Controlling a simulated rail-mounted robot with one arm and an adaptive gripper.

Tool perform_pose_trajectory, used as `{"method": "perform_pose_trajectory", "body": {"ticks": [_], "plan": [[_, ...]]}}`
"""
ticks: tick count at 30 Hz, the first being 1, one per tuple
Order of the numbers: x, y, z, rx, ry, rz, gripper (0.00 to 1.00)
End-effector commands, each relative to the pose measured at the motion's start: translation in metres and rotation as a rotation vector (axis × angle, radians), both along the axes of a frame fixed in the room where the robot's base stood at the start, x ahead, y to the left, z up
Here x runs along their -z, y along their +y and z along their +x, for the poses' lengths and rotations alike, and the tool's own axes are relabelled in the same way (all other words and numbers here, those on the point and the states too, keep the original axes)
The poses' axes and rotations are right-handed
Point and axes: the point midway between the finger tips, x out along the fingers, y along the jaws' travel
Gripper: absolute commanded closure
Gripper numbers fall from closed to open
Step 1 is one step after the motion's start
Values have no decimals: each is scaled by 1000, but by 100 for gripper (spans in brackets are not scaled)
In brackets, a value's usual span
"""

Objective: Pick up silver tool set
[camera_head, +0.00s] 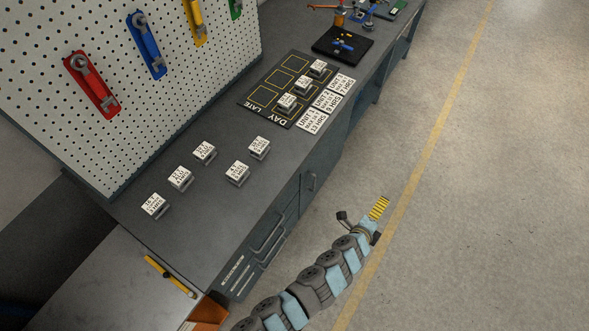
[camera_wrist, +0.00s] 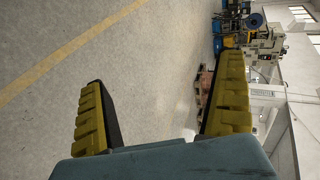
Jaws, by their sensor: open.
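No separate silver tool set stands out in either view. Grey wrench-like tools hang on coloured holders on the pegboard in the head view: a red holder (camera_head: 92,85), a blue holder (camera_head: 146,45), a yellow holder (camera_head: 194,20) and part of a green one (camera_head: 236,8) at the top edge. My gripper (camera_head: 380,207) is over the floor to the right of the workbench, well apart from the pegboard. In the wrist view my gripper (camera_wrist: 163,85) has its two yellow fingers wide apart, with only floor between them.
The grey workbench (camera_head: 215,215) carries several small labelled blocks (camera_head: 180,178) and a black DAY/LATE board (camera_head: 262,104). A black tray (camera_head: 325,47) with small parts stands at its far end. Open floor (camera_head: 490,200) lies right. The wrist view shows blue machinery (camera_wrist: 233,28) far off.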

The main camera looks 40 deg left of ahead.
Motion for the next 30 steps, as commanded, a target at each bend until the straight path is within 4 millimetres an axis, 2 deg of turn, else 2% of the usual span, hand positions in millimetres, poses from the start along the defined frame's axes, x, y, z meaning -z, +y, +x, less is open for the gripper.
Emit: {"method": "perform_pose_trajectory", "body": {"ticks": [1, 3, 8, 13, 18, 21, 24, 30], "plan": [[17, 19, 0, -29, 56, 74, 0], [31, 48, -4, -73, 141, 178, 0], [50, 115, -23, -184, 343, 404, 0], [49, 183, -53, -315, 564, 608, 0], [31, 239, -96, -461, 799, 766, 0], [15, 262, -123, -544, 931, 827, 0], [-1, 276, -146, -615, 1040, 862, 0], [-21, 287, -173, -696, 1169, 884, 0]]}}
